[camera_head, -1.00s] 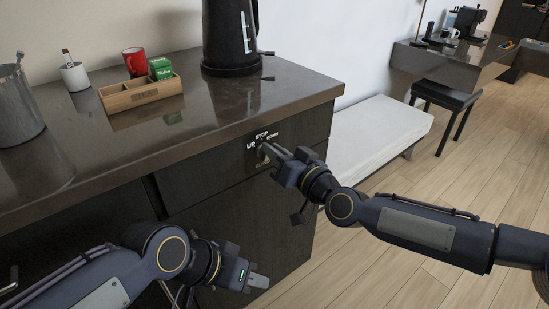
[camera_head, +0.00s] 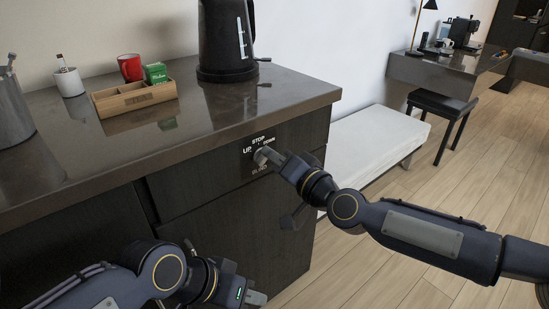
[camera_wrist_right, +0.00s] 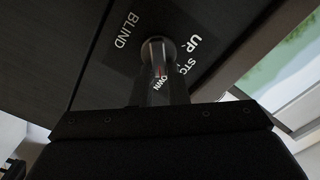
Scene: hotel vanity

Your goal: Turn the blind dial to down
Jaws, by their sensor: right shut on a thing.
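The blind dial (camera_head: 261,155) is a small knob on the dark front panel below the counter top. White labels UP, STOP and DOWN surround it, with BLIND below. My right gripper (camera_head: 270,157) reaches it from the right and is shut on it. In the right wrist view the round dial (camera_wrist_right: 158,52) sits between the fingers (camera_wrist_right: 160,85), with a small red mark near the DOWN label. The fingers hide part of that label, and which label the dial points to is unclear. My left gripper (camera_head: 255,297) hangs low in front of the cabinet, away from the dial; its jaw opening is unclear.
On the counter (camera_head: 215,135) stand a black kettle (camera_head: 226,45), a wooden box (camera_head: 133,97), a red mug (camera_head: 130,68), a white cup (camera_head: 69,82) and a grey container (camera_head: 13,112). A white bench (camera_head: 370,145) stands right of the cabinet. Open floor lies at the right.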

